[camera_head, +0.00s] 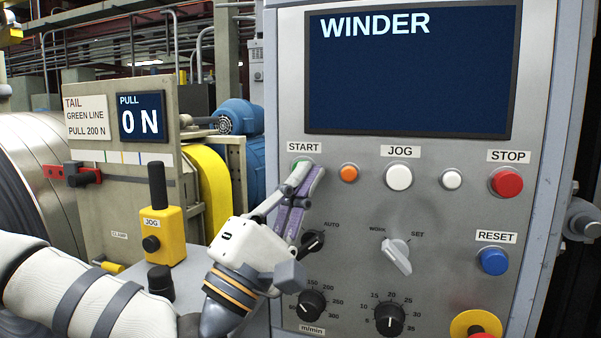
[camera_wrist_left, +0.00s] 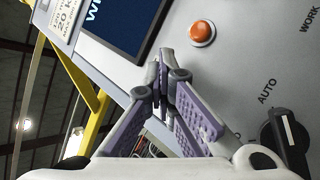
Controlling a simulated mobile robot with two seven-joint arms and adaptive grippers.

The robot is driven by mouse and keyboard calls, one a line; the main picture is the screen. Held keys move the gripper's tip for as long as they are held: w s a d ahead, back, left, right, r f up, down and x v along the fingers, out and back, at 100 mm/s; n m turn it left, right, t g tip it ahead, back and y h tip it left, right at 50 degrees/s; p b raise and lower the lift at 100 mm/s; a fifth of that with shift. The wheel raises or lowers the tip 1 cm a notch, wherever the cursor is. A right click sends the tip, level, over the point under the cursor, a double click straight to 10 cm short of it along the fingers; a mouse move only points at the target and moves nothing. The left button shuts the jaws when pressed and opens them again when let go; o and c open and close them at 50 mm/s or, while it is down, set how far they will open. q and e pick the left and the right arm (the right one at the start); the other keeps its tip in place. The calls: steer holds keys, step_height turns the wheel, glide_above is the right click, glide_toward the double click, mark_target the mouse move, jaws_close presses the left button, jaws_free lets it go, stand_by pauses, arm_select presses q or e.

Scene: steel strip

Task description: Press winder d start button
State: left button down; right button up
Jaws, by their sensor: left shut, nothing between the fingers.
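The winder panel (camera_head: 345,160) carries a START label (camera_head: 304,147) at its upper left. Just under the label a small green edge of the start button (camera_head: 301,162) shows; my fingertips cover the rest. My left gripper (camera_head: 307,174) is shut and empty, its fingertips at the button; I cannot tell whether they touch it. In the left wrist view the shut fingertips (camera_wrist_left: 161,84) are in front of the panel near the dark screen's corner, and the start button is hidden behind them. My right gripper is not in view.
An orange button (camera_head: 348,173), white JOG button (camera_head: 399,177), red STOP button (camera_head: 507,182) and blue RESET button (camera_head: 494,261) are to the right. A black selector knob (camera_head: 313,241) lies just below the fingers. A yellow JOG box (camera_head: 162,236) stands at left.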

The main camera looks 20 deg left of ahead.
arm_select(q)
steer(key=shift+s+p, duration=0.3)
steer(key=shift+s, duration=0.7)
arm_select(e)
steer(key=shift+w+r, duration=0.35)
arm_select(q)
steer(key=s+p, duration=0.1)
steer(key=s, duration=0.4)
steer(key=shift+a, duration=0.15)
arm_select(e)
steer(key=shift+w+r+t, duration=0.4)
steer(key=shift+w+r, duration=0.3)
